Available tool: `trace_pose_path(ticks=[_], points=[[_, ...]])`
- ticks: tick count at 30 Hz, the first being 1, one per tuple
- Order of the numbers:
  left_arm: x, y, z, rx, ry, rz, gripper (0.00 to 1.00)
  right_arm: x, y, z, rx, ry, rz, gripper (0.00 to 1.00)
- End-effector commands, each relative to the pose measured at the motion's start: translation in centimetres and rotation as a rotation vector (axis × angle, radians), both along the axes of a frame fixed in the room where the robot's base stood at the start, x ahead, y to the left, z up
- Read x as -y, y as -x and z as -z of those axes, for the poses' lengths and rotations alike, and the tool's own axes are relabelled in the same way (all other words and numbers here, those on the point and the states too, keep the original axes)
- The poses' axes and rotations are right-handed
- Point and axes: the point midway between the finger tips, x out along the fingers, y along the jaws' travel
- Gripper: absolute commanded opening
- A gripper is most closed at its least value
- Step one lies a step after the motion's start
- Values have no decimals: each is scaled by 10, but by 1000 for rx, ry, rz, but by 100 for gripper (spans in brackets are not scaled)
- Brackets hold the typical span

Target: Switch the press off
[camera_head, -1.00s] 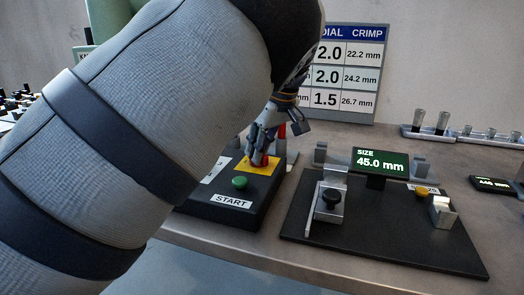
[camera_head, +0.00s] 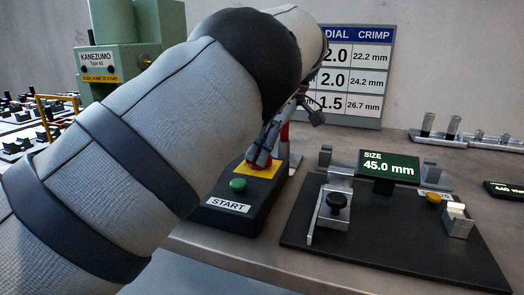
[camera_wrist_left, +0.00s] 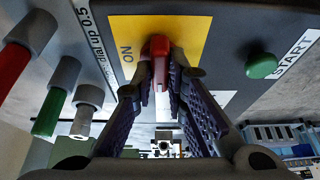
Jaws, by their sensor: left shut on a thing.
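The black control box (camera_head: 243,219) carries a yellow plate (camera_head: 268,171), a green button (camera_head: 238,185) and a START label. In the left wrist view, the yellow plate (camera_wrist_left: 195,30) reads ON beside a red switch lever (camera_wrist_left: 157,48). My left gripper (camera_wrist_left: 159,75) is shut on this red lever, with a fingertip on each side. In the head view, my left gripper (camera_head: 262,155) is at the yellow plate and hides most of the lever. The green press (camera_head: 130,45), labelled KANEZUMO, stands behind my left arm. My right gripper is not in view.
Right of the box, a black gauge board (camera_head: 390,235) bears a display (camera_head: 388,166) reading 45.0 mm. A dial and crimp chart (camera_head: 355,75) stands behind. Red, green and grey-tipped handles (camera_wrist_left: 45,110) are close to the left gripper in the wrist view.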

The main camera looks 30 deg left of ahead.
Motion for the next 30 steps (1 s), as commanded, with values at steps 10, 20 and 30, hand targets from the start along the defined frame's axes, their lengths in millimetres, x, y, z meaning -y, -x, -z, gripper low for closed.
trace_pose_path(ticks=[10,20,30], points=[[0,0,1,-2,3,-7,0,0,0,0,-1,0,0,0],[0,0,1,-1,2,-5,33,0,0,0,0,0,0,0],[1,2,-4,3,1,49,33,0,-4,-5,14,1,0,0]])
